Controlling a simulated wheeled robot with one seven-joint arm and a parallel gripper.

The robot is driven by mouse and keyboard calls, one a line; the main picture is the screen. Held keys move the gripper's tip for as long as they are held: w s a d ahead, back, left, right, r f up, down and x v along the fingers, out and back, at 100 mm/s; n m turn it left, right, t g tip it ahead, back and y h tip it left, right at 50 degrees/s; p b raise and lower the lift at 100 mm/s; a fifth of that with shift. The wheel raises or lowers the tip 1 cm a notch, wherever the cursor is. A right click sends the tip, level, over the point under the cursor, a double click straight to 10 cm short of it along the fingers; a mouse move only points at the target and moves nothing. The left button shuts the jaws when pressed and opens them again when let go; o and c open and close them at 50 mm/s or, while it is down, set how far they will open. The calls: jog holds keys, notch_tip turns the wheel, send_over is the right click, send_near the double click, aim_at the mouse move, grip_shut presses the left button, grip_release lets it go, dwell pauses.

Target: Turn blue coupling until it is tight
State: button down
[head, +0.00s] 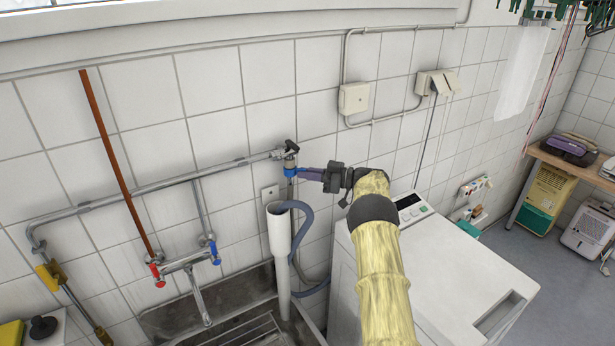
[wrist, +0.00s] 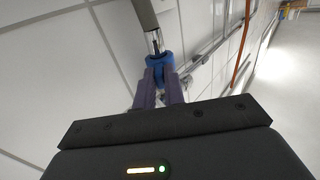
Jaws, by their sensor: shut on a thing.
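The blue coupling (head: 290,172) sits just below the dark-handled tap (head: 291,148) at the end of the wall pipe. My gripper (head: 297,172) reaches it from the right and is shut on it. In the wrist view the blue coupling (wrist: 160,66) lies between the two purple fingers (wrist: 160,88), which hide part of its sides. A grey hose (wrist: 146,18) with a metal end meets the coupling there. I cannot tell how tight the coupling is.
A white standpipe (head: 279,232) with a grey-blue hose (head: 306,228) stands below. A white washing machine (head: 465,270) is under my arm. The sink (head: 190,325) and mixer tap (head: 190,265) are at lower left. A metal pipe (head: 150,187) runs along the tiled wall.

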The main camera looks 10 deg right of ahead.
jog(key=shift+w, duration=0.1)
dwell(0.4)
jog(key=c, duration=1.5)
grip_release()
jog(key=b+v, duration=0.1)
jog(key=v, duration=0.4)
jog(key=b+v, duration=0.2)
jog(key=v, duration=0.4)
jog(key=b+v, duration=0.1)
jog(key=v, duration=0.5)
jog(key=shift+w+d+b, duration=0.2)
jog(key=shift+d+b, duration=0.15)
jog(key=shift+b, duration=0.05)
